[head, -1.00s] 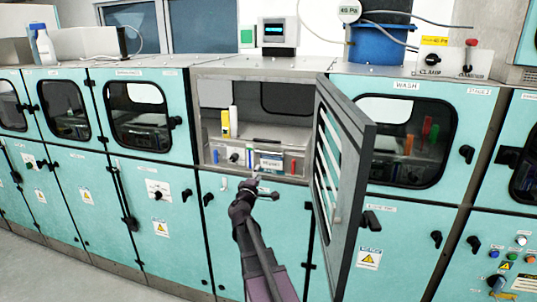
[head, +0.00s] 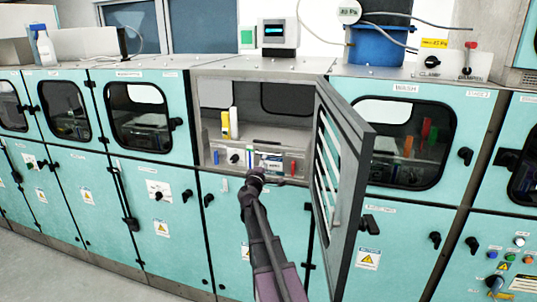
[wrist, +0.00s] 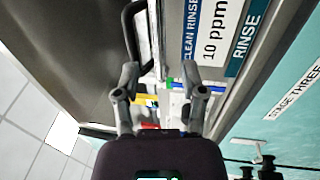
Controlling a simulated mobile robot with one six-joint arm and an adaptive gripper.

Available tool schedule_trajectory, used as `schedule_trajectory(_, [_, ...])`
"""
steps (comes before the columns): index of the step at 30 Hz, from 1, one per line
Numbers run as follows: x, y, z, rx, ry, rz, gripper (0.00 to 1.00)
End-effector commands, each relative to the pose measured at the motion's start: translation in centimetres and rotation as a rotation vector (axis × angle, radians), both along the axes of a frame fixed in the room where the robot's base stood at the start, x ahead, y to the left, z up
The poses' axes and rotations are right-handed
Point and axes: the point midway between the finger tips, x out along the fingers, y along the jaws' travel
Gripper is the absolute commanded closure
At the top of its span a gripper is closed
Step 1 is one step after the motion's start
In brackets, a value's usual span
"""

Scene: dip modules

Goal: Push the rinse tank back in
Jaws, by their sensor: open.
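The rinse tank (head: 285,163) sits in the open bay, with its grey front toward me and a white label and a red mark on it. In the wrist view, labels reading "CLEAN RINSE", "10 ppm" and "RINSE" (wrist: 246,35) show close beyond the fingers. A dark bar handle (wrist: 131,35) is just past the left fingertip. My gripper (head: 257,174) is at the front of the tank, low on its face; in the wrist view its two fingers (wrist: 159,80) are apart with nothing held between them. I cannot tell whether they touch the tank.
The bay's grey door (head: 350,130) stands wide open to the right of my arm. A yellow-labelled bottle (head: 225,124) and a white bottle stand inside the bay. Teal cabinets with closed windows (head: 405,135) flank it on both sides.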

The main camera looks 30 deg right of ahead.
Motion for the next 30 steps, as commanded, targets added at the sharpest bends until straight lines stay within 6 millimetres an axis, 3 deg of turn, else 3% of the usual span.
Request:
schedule_trajectory(6, [2.3,-2.6,0.7,0.000,0.000,-0.001,0.46])
schedule_trajectory(12, [3.5,-3.9,1.0,0.000,0.000,0.001,0.46])
schedule_trajectory(26, [3.8,-4.4,1.1,0.000,0.000,0.001,0.46])
schedule_trajectory(30, [3.8,-4.4,1.1,0.000,0.000,0.001,0.82])
